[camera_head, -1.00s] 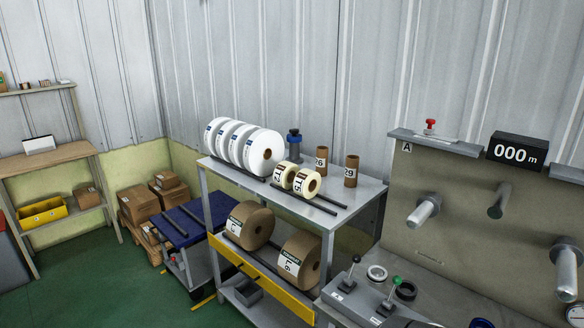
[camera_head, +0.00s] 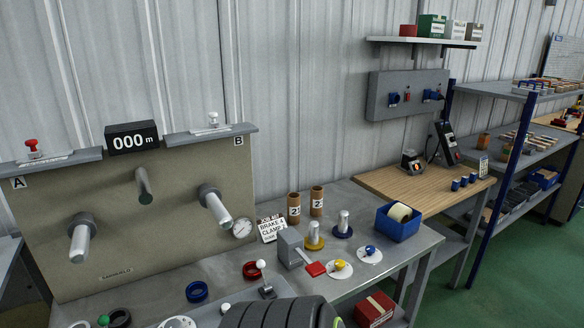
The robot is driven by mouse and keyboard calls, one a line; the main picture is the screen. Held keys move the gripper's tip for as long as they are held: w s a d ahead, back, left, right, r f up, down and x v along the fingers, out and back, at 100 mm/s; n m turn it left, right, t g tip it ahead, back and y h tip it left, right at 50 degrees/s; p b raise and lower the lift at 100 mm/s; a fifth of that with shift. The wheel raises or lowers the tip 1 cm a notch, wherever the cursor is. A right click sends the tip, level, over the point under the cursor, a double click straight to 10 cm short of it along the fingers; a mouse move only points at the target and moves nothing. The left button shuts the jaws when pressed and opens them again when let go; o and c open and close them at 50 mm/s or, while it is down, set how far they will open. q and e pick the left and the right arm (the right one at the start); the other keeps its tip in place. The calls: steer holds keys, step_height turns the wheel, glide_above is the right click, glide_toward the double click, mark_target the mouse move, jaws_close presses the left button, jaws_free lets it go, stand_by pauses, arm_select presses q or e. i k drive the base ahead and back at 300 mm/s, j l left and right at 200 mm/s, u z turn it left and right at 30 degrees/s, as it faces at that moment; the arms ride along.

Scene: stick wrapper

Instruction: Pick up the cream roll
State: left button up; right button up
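A cream roll (camera_head: 399,212) sits tilted in a blue bin (camera_head: 402,231) on the grey bench, right of the middle. The bin walls hide its lower part. Neither of my grippers can be made out. A dark ribbed part rises at the bottom edge, and I cannot tell what it belongs to.
A panel with pegs (camera_head: 140,220) stands at the left. Two cardboard cores (camera_head: 294,208), upright metal posts (camera_head: 343,222) and a grey block with a red lever (camera_head: 292,248) stand on the bench (camera_head: 412,252). A wooden table (camera_head: 436,184) adjoins behind. Green floor is open at the right.

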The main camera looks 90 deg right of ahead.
mark_target(399, 213)
steer(key=z, duration=1.85)
